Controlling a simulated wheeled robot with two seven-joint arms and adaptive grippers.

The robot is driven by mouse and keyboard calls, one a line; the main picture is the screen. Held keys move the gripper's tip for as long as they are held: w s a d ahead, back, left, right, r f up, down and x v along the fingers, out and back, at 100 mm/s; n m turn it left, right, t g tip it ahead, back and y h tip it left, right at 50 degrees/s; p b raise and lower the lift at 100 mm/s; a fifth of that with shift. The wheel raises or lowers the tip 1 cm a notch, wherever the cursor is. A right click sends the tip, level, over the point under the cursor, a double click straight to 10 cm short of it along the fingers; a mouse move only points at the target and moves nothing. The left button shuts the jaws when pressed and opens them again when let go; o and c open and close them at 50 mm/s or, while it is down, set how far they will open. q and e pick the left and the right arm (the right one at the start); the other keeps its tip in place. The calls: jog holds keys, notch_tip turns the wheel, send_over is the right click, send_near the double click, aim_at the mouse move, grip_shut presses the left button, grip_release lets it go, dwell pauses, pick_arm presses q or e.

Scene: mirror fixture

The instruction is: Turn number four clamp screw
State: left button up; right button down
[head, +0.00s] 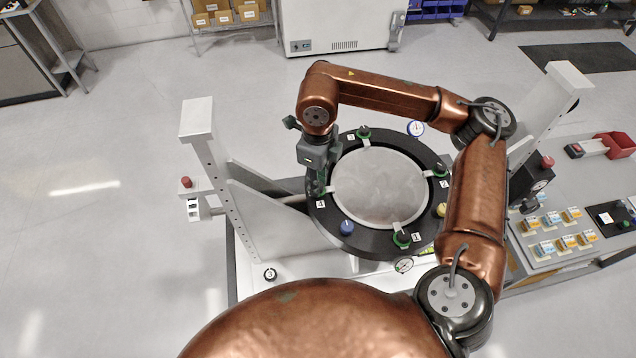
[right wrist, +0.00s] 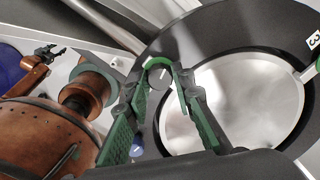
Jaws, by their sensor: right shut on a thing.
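The round mirror (head: 380,188) lies in a black ring (head: 335,226) with several clamp screws around it. The number four clamp screw (right wrist: 160,74) is at the ring's left side, above the "4" label (head: 320,204). My right gripper (head: 320,186) reaches down onto it from above. In the right wrist view its green-padded fingers (right wrist: 163,84) are shut on the screw's dark knob, one on each side. The head view mostly hides this screw behind the gripper. My left gripper (right wrist: 48,50) shows small at the right wrist view's upper left; its jaw opening is unclear.
Clamp screws three (head: 364,132), two (head: 440,170) and one (head: 402,238) stand on the ring, with a blue knob (head: 347,227) nearby. White uprights (head: 200,130) flank the fixture. A side bench (head: 560,232) with small boxes is at right. Floor at left is clear.

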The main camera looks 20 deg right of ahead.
dwell(0.5)
jog(key=c, duration=1.7)
grip_release()
jog(key=shift+o, duration=0.2)
notch_tip(320, 180, up, 12)
jog(key=shift+d, duration=0.1)
